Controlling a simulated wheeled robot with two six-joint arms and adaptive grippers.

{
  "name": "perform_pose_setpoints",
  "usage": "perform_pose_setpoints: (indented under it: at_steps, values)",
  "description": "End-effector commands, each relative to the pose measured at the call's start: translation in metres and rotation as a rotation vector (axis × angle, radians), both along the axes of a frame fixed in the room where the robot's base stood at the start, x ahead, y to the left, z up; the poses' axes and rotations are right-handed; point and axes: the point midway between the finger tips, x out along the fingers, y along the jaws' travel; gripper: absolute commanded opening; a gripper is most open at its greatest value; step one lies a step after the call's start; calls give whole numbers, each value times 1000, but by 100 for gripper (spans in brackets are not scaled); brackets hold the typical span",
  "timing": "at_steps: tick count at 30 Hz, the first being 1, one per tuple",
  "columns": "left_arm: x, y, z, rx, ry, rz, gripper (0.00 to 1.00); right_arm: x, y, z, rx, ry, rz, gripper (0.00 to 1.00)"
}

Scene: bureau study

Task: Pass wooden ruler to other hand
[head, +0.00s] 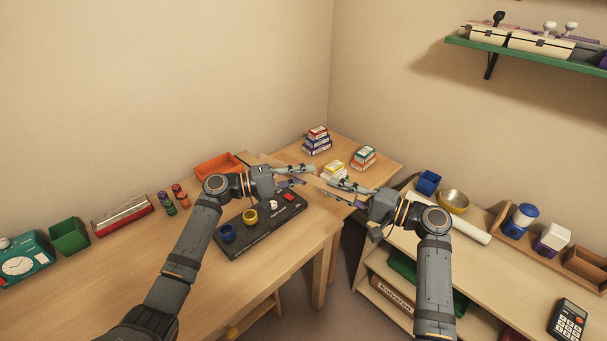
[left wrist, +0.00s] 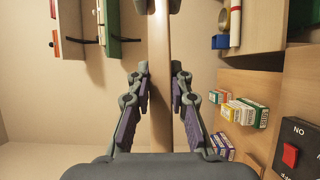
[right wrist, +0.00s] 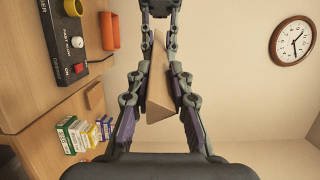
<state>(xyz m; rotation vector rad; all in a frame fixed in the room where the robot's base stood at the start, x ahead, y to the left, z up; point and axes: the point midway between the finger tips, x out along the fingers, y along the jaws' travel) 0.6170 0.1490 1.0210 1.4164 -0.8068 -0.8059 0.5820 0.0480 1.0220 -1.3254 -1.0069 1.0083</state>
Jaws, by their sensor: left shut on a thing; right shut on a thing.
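The wooden ruler (head: 318,184) is held in the air between my two grippers, above the desk corner. In the left wrist view the ruler (left wrist: 160,110) runs lengthwise between the fingers of my left gripper (left wrist: 160,78), which is shut on it. In the right wrist view the ruler (right wrist: 158,88) ends between the fingers of my right gripper (right wrist: 157,75), which is shut on its other end. In the head view my left gripper (head: 300,177) and right gripper (head: 345,193) face each other with fingertips close together. Fingers partly hide the ruler.
Below lies a black panel (head: 262,228) with a red switch and knobs. Stacked small boxes (head: 318,140) stand at the back corner. An orange tray (head: 215,165) sits behind my left gripper. A brass bowl (head: 454,200) and blue box (head: 428,182) stand right.

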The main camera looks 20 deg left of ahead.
Motion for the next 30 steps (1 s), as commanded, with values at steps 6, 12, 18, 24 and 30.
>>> perform_pose_setpoints:
  at_steps: [6,12,18,24,30]
  values:
    - [0,0,0,1,1,0,0,0,0,1,2,-1,0,36]
    - [0,0,0,1,1,0,0,0,0,1,1,0,0,46]
    - [0,0,0,0,0,0,0,0,-2,0,0,0,-1,46]
    - [0,0,0,0,0,0,0,-9,-36,-1,-5,-1,-3,46]
    - [0,0,0,0,0,0,0,-22,-83,-2,-6,1,-2,46]
